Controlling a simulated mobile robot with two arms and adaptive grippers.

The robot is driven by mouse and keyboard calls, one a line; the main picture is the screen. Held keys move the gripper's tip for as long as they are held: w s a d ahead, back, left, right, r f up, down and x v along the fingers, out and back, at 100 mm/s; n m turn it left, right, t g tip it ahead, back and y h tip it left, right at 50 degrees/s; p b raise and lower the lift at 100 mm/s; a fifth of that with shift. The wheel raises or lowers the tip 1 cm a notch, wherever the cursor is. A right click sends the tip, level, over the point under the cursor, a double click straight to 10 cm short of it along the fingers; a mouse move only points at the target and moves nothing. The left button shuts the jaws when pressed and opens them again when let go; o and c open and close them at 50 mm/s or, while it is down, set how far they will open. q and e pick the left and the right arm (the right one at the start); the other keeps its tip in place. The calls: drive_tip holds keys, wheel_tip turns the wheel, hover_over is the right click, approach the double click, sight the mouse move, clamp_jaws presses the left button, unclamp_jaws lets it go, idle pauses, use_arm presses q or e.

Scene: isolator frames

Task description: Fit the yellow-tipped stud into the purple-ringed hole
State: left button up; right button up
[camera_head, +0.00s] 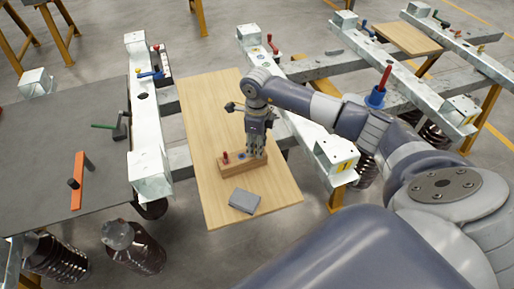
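My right gripper (257,150) points down at the right end of a brown wooden block (243,168) on the light wood board. Its fingers are close together at the block's top; whether they hold a stud is hidden. A red-tipped stud (226,157) stands at the block's left end, with a small blue spot (241,156) beside it. I cannot make out a yellow-tipped stud or a purple-ringed hole. My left gripper is not in view.
A grey box (244,201) lies on the wood board (212,190). Galvanized frame beams flank it, the left one (148,120) and the right one (325,150). A dark table (60,145) holds an orange bar (78,180).

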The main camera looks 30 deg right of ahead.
clamp_jaws()
drive_tip(key=shift+r, duration=0.1)
